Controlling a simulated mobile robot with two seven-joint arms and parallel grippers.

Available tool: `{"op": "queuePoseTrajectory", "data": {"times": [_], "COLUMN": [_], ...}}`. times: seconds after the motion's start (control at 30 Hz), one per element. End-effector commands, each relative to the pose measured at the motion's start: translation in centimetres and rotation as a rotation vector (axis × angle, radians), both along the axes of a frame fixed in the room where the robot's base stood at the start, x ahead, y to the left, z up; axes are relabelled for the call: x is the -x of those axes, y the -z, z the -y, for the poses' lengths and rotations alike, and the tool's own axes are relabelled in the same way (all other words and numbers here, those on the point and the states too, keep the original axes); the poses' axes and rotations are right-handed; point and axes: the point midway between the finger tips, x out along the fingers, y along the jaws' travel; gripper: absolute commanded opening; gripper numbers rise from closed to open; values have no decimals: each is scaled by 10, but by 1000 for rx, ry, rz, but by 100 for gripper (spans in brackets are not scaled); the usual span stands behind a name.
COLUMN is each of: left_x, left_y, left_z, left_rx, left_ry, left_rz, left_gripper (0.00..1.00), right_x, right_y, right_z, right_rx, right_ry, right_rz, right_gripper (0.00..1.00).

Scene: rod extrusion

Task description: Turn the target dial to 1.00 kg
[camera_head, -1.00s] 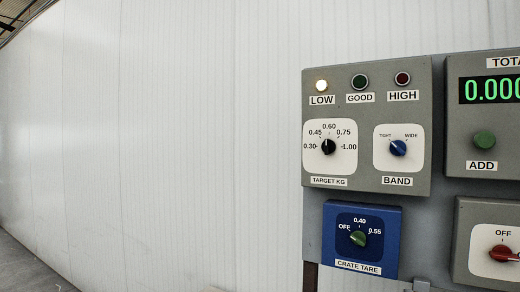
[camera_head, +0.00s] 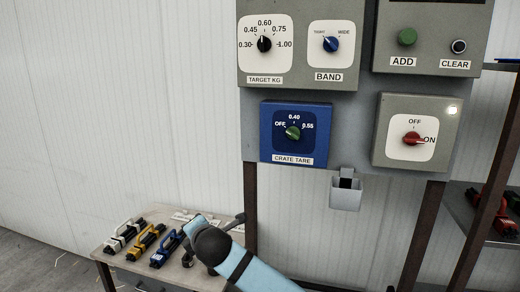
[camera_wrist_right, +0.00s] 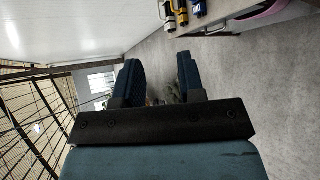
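The target dial (camera_head: 264,44) is a black knob on a white plate labelled TARGET KG, at the upper left of the grey panel in the head view. Its scale runs from 0.30 at the left through 0.60 at the top to 1.00 at the right. The knob's pointer is too small to read surely; no gripper touches it. My right gripper (camera_wrist_right: 158,82) is open and empty in the right wrist view, its two dark blue fingers apart over the grey floor. My left gripper is not in view. A light blue arm link of mine crosses the bottom of the head view.
Beside the dial is the blue BAND knob (camera_head: 332,44). Below are the CRATE TARE knob (camera_head: 293,132) and a red OFF/ON switch (camera_head: 412,138). A small grey holder (camera_head: 346,194) hangs beneath. A low table (camera_head: 117,259) holds white, yellow and blue handled items.

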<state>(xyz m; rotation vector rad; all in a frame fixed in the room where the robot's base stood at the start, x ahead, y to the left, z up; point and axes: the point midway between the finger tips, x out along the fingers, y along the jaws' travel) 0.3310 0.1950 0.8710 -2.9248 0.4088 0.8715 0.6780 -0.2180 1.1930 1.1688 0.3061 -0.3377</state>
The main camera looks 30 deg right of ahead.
Motion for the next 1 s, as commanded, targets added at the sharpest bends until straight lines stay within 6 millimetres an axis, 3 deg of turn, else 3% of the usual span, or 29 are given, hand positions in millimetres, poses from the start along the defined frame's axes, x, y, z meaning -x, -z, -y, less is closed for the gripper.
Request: {"op": "queuePoseTrajectory", "data": {"times": [0.03,0.13,0.27,0.4,0.5,0.6,0.7,0.8,1.0], "left_x": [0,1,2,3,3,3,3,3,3], "left_y": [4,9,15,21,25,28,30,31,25], "left_z": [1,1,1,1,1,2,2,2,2], "left_rx": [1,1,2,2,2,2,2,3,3], "left_ry": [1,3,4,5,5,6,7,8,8], "left_rz": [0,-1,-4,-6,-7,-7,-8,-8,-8], "left_gripper": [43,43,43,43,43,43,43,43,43], "right_x": [-14,-28,-33,-19,0,22,41,54,56], "right_y": [-36,-101,-189,-283,-343,-390,-423,-441,-454], "right_z": [7,21,41,65,80,93,102,107,115], "right_rx": [111,331,599,850,989,1087,1145,1178,1199], "right_ry": [4,26,88,187,264,332,380,408,424], "right_rz": [28,45,41,-1,-51,-109,-159,-195,-215], "right_gripper": [36,36,36,36,36,36,36,36,36]}}
